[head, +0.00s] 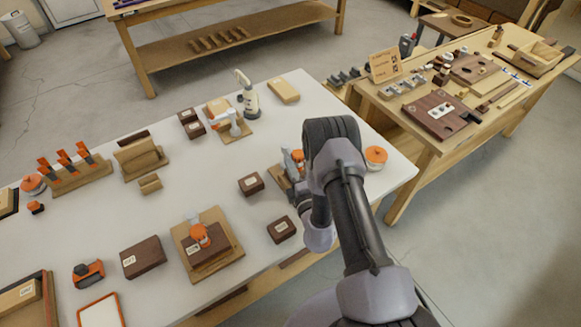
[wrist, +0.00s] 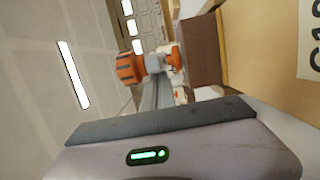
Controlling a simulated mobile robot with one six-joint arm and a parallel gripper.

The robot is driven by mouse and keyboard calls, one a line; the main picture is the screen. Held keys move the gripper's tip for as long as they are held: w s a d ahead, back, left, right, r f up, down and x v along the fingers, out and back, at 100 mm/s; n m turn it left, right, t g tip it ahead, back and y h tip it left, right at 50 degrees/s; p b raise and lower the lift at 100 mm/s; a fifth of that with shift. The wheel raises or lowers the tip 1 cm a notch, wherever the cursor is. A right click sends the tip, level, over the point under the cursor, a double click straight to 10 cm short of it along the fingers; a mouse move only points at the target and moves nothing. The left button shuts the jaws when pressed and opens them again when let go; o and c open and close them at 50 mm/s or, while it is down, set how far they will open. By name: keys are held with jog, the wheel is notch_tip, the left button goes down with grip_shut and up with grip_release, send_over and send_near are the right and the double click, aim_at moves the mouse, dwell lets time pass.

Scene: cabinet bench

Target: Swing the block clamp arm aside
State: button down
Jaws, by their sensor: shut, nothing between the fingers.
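In the head view, a wooden clamp base (head: 222,262) at the front of the white bench carries a brown block with an orange-topped clamp (head: 199,233). Another wooden base (head: 281,176), with grey and orange parts, stands beside my arm and is partly hidden by it. In the wrist view, an orange knob (wrist: 129,68) and a brown block (wrist: 199,50) on a tan wooden part (wrist: 250,45) are close ahead. I cannot tell which clamp this is. My gripper (wrist: 158,92) is shut and empty, close to the knob; contact is unclear.
Brown blocks (head: 251,185) and (head: 282,229) lie near my arm. A third clamp with a white arm (head: 228,118) stands farther back. An orange-lidded jar (head: 376,156) is right of my arm. The bench middle (head: 195,180) has free room.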

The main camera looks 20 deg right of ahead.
jog(key=shift+d+n+y, duration=0.3)
jog(key=shift+y, duration=0.2)
jog(key=shift+d+n+y+b, duration=0.15)
jog(key=shift+n+y+b, duration=0.15)
jog(key=shift+y, duration=0.2)
